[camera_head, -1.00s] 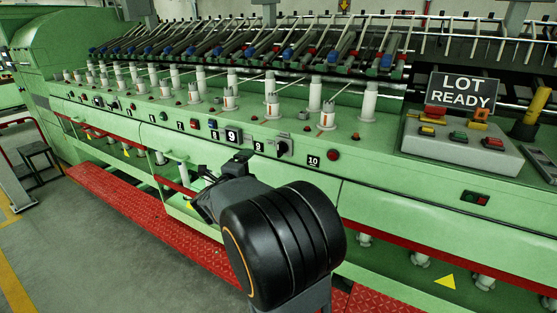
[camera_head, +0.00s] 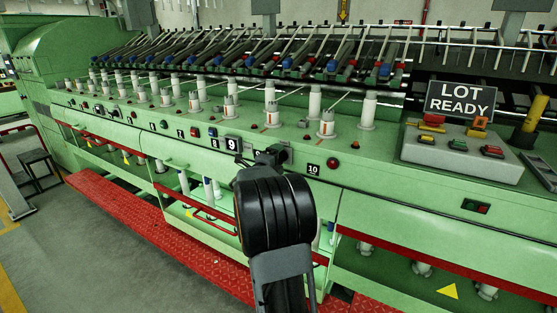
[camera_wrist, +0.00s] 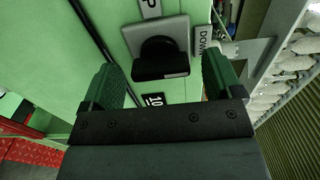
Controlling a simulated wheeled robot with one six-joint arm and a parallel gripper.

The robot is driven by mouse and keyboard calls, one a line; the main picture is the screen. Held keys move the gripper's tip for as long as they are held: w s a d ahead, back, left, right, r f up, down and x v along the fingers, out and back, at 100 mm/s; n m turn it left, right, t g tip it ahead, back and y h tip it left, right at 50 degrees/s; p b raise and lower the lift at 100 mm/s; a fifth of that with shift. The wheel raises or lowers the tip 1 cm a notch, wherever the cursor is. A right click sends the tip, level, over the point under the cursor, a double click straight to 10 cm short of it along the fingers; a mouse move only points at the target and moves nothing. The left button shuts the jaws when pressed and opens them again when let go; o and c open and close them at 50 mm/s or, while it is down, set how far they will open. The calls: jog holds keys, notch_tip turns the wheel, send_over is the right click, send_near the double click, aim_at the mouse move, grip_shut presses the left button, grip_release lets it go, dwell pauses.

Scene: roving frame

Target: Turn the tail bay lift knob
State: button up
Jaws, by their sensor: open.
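A black knob (camera_wrist: 160,58) on a square grey plate sits on the green panel in the wrist view. I see no contact with the knob. In the head view my gripper (camera_head: 270,155) is at the panel between the 9 and 10 labels, and my wrist largely hides the knob there.
A 10 label (camera_head: 313,169) and a red button (camera_head: 332,163) are right of my gripper. A grey button box (camera_head: 462,152) with a LOT READY sign (camera_head: 461,99) stands further right. Several white bobbins line the green machine top. A red tread plate (camera_head: 150,225) runs along the floor.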

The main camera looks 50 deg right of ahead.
jog(key=shift+w+d, duration=0.1)
jog(key=shift+d, duration=0.3)
jog(key=c, duration=0.9)
